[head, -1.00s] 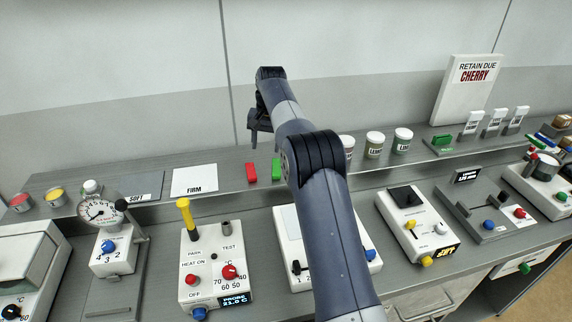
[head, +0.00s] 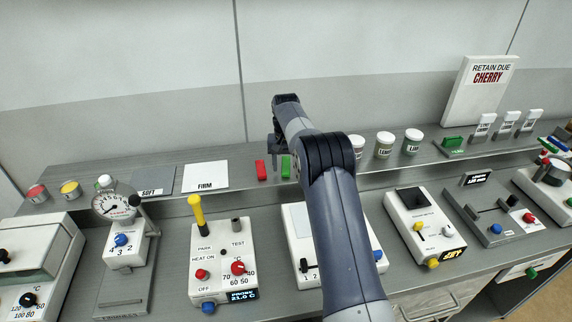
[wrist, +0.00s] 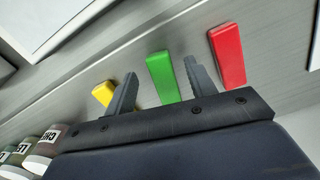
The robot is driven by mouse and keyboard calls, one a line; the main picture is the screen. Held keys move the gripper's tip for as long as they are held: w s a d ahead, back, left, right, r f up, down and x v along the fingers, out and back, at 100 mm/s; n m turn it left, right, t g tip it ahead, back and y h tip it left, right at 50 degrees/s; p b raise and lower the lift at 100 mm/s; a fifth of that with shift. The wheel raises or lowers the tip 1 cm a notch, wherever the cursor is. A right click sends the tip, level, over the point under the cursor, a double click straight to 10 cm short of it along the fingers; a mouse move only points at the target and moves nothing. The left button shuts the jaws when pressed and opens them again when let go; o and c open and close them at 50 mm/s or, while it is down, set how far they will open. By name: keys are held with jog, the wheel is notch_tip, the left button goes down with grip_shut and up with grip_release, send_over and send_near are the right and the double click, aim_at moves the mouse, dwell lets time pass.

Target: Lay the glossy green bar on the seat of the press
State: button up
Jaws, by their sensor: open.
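The green bar (head: 286,166) lies on the raised back shelf, beside a red bar (head: 261,170). In the wrist view the green bar (wrist: 163,77) shows between the two fingers of my open gripper (wrist: 161,84), with nothing held. The red bar (wrist: 227,55) is outside the right finger and a yellow bar (wrist: 103,94) is partly behind the left one. In the head view my gripper (head: 277,145) is above the shelf by the bars, partly hidden by my arm. A dial-gauge stand (head: 117,207) at left may be the press; its seat is not clear.
SOFT (head: 153,181) and FIRM (head: 206,176) plates lie left of the bars. Several labelled jars (head: 384,145) stand to the right. A control box with a yellow handle (head: 197,210) and a white device (head: 425,228) stand on the lower counter.

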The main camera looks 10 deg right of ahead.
jog(key=shift+f, duration=0.8)
jog(key=shift+c, duration=0.3)
grip_shut()
